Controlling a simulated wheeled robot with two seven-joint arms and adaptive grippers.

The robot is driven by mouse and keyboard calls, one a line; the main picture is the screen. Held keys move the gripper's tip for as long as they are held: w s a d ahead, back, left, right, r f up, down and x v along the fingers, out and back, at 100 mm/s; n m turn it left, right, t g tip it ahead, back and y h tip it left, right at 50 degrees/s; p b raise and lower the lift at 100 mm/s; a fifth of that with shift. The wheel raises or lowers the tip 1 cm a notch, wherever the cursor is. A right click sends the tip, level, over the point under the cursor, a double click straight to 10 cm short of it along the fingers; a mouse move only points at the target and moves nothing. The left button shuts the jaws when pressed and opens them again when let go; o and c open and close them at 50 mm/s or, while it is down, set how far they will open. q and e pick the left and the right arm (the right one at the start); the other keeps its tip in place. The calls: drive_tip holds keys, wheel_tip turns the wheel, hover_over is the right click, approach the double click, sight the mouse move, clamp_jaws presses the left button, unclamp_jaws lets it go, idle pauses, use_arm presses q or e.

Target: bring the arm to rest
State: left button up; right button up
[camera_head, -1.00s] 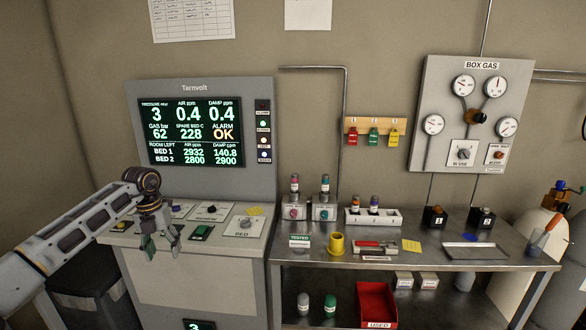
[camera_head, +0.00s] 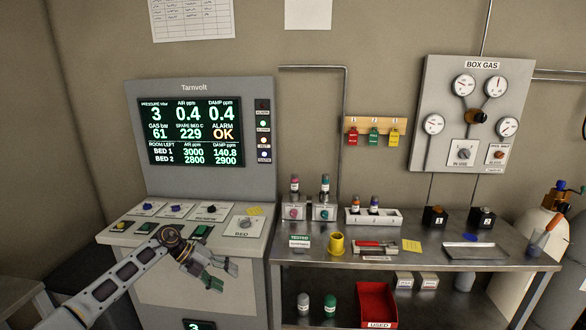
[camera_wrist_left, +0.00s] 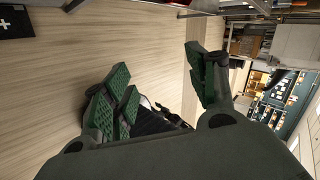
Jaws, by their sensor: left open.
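My left arm comes in from the lower left in the head view. My left gripper (camera_head: 219,275) is open and empty, in front of the grey console's front panel (camera_head: 190,290) and below its sloped control top. In the left wrist view the green-padded fingers of the left gripper (camera_wrist_left: 160,95) are spread apart with nothing between them, and wooden floor shows behind them. My right gripper is in neither view.
A console screen (camera_head: 196,131) shows readings and "OK". To the right, a metal bench (camera_head: 420,262) carries a yellow cup (camera_head: 336,243), a white vial rack (camera_head: 373,217) and a tray (camera_head: 474,251). A red bin (camera_head: 376,303) sits on its lower shelf. Gas cylinders stand far right.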

use_arm(q)
drive_tip(key=d+f+n+t+h, duration=0.2)
drive_tip(key=f+n+t, duration=0.25)
drive_tip(key=f, duration=0.35)
drive_tip(key=d+f+n+t+h, duration=0.1)
drive_tip(key=d+f+n+t, duration=0.2)
drive_tip(key=f+n, duration=0.3)
drive_tip(key=s+a+f+n+t+y, duration=0.1)
drive_tip(key=s+a+f+n+y, duration=0.25)
drive_tip(key=f, duration=0.55)
drive_tip(key=s+a+f+n+t+y, duration=0.1)
drive_tip(key=s+a+f+n+y, duration=0.1)
drive_tip(key=s+f+n, duration=0.45)
drive_tip(key=s+a+f+n+y, duration=0.2)
drive_tip(key=s+f, duration=0.1)
drive_tip(key=f, duration=0.8)
drive_tip(key=s+a+f+n+g+y, duration=0.2)
drive_tip(key=s+f, duration=0.5)
drive_tip(key=s, duration=0.4)
drive_tip(key=s+a+f+n+g+y, duration=0.1)
drive_tip(key=s+f+n+g+y, duration=0.15)
drive_tip(key=s+f, duration=0.6)
drive_tip(key=s+d+f+n+g, duration=0.1)
drive_tip(key=s+f+n+g, duration=0.1)
drive_tip(key=s, duration=1.2)
drive_tip(key=s+f+n+g, duration=0.1)
drive_tip(key=s+f+g, duration=0.2)
drive_tip(key=s, duration=1.1)
drive_tip(key=shift+d+n, duration=0.35)
drive_tip(key=shift+n, duration=0.05)
